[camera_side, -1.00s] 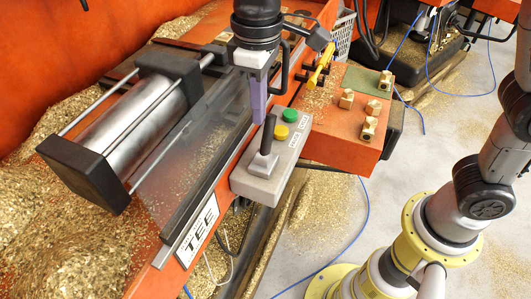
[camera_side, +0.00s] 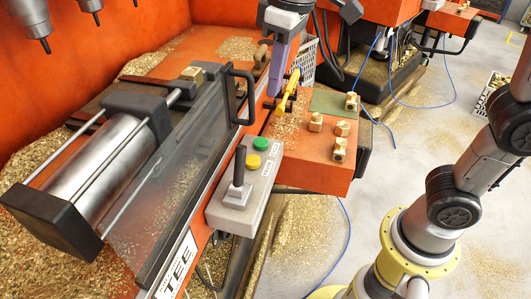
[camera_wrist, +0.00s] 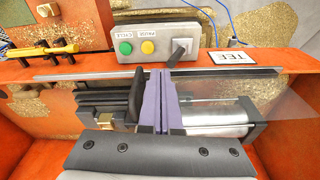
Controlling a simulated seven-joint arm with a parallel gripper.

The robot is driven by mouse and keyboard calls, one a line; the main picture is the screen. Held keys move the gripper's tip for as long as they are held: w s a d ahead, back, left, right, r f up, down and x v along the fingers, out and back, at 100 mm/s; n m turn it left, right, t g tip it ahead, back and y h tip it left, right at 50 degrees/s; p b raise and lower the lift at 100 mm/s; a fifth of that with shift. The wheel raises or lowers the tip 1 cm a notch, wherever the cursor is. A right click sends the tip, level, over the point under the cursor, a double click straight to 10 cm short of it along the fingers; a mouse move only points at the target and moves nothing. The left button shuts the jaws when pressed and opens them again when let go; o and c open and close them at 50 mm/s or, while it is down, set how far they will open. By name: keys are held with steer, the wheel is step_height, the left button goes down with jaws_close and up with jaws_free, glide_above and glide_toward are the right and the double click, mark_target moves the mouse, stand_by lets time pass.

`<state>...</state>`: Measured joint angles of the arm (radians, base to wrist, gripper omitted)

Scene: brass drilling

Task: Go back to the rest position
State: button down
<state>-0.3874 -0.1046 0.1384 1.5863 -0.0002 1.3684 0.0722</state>
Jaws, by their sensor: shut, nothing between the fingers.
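My gripper (camera_side: 272,92) has slim purple fingers, pressed together and empty. In the side view it points down, behind the control box and close to the yellow handle bar. I cannot tell the exact gap between them. In the wrist view my gripper (camera_wrist: 160,74) points toward the control box (camera_wrist: 150,56). The grey control box (camera_side: 243,192) carries an upright black lever (camera_side: 239,168), a green button (camera_side: 261,144) and a yellow button (camera_side: 253,162). My gripper is clear of the lever in the side view.
A clear guard panel (camera_side: 165,200) with a black handle (camera_side: 240,97) stands before a metal cylinder (camera_side: 100,158). A brass piece (camera_side: 192,73) sits behind it. A yellow bar (camera_side: 288,92) is near my fingers. Several brass fittings (camera_side: 342,129) stand on the orange ledge. Drill heads hang upper left.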

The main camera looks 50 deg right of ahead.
steer(key=s+d+f+m+t, duration=0.2)
steer(key=s+d+m+t, duration=0.1)
steer(key=s+d, duration=0.8)
steer(key=s+d+f+t, duration=0.1)
steer(key=s+d+f, duration=0.1)
steer(key=s+f, duration=0.2)
step_height(320, 180, down, 3)
steer(key=shift+f+m+h, duration=0.1)
steer(key=shift+m+h, duration=0.2)
steer(key=shift+s, duration=0.1)
stand_by(1.7)
